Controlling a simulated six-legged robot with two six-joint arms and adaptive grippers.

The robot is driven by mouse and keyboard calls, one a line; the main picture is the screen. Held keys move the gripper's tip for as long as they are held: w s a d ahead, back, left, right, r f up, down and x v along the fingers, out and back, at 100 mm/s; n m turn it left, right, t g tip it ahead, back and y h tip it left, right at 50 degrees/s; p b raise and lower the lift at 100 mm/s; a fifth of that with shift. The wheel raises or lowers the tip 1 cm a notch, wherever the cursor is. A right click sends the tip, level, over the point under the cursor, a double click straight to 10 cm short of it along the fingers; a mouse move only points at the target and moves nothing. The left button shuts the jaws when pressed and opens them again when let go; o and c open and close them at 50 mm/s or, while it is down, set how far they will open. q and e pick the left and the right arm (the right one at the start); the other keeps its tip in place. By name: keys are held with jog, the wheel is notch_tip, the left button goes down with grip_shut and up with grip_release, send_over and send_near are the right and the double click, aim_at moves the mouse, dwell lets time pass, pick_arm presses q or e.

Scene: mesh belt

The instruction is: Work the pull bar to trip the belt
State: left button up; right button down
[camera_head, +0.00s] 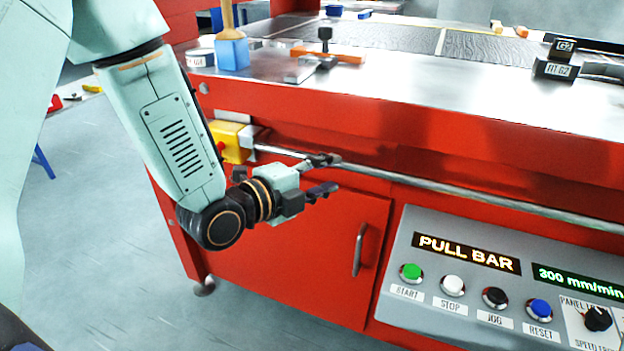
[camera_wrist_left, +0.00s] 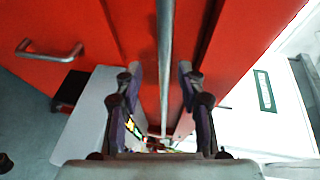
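The pull bar (camera_head: 460,192) is a long thin silver rod that runs along the front of the red machine. My left gripper (camera_head: 324,175) is in front of it, near its left end, with one finger overlapping the bar in the head view. In the left wrist view the bar (camera_wrist_left: 165,50) runs down the middle between the two spread fingers of my left gripper (camera_wrist_left: 160,83). Gaps show on both sides, so the gripper is open and not closed on the bar. How deep the bar lies between the fingers cannot be told. My right gripper is out of view.
A yellow box (camera_head: 231,142) with a red button sits at the bar's left end. Below the bar are a door handle (camera_head: 360,249) and a control panel (camera_head: 500,275) with several buttons and a display reading PULL BAR. Blocks and fixtures stand on the steel top (camera_head: 430,90).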

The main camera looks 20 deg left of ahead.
pick_arm(q)
jog(key=shift+v, duration=2.35)
